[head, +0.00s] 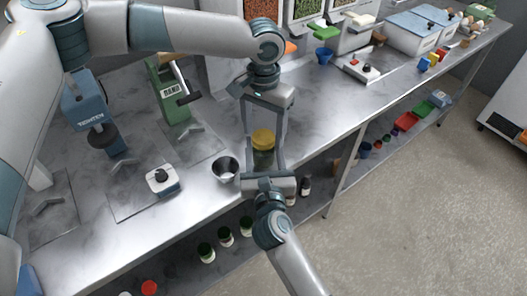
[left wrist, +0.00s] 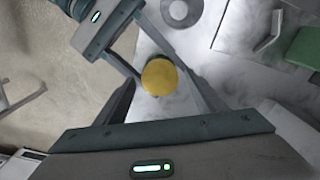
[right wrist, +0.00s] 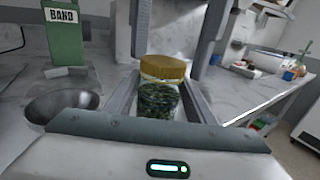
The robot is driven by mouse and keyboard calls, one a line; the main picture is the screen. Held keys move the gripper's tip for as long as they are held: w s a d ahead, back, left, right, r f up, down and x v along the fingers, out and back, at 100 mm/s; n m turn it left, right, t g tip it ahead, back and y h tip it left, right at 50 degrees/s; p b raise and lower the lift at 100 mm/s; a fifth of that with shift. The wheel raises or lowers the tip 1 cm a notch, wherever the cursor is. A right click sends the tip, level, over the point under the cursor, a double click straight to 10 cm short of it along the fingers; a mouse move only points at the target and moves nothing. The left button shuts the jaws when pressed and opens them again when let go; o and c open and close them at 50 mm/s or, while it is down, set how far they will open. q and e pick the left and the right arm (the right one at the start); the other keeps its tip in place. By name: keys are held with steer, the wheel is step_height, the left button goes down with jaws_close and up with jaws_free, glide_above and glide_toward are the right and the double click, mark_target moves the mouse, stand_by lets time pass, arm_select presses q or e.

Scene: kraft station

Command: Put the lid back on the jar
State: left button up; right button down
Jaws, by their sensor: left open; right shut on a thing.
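The jar (head: 263,158) is glass with dark green contents and stands upright at the bench's front edge. The yellow lid (head: 262,138) sits on its mouth; it looks about level in the right wrist view (right wrist: 165,67), but I cannot tell whether it is screwed tight. My right gripper (head: 266,163) is shut on the jar from the front, its fingers on both sides of the glass. My left gripper (head: 265,130) points down from above, open, with its fingers spread either side of the lid. In the left wrist view the round lid (left wrist: 160,77) shows between the fingers, apart from them.
A metal bowl (head: 225,168) stands just left of the jar. A green BAND device (head: 173,100), a blue TIGHTEN device (head: 92,115) and a white box with a black knob (head: 162,180) are further left. Several bottles stand on the shelf below.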

arm_select(q)
steer(key=shift+r, duration=2.1)
steer(key=o, duration=0.5)
steer(key=shift+o, duration=0.2)
steer(key=shift+r, duration=0.1)
step_height(320, 180, up, 12)
arm_select(e)
steer(key=c, duration=0.7)
jaws_free()
steer(key=shift+c, duration=0.2)
steer(key=shift+s, duration=0.1)
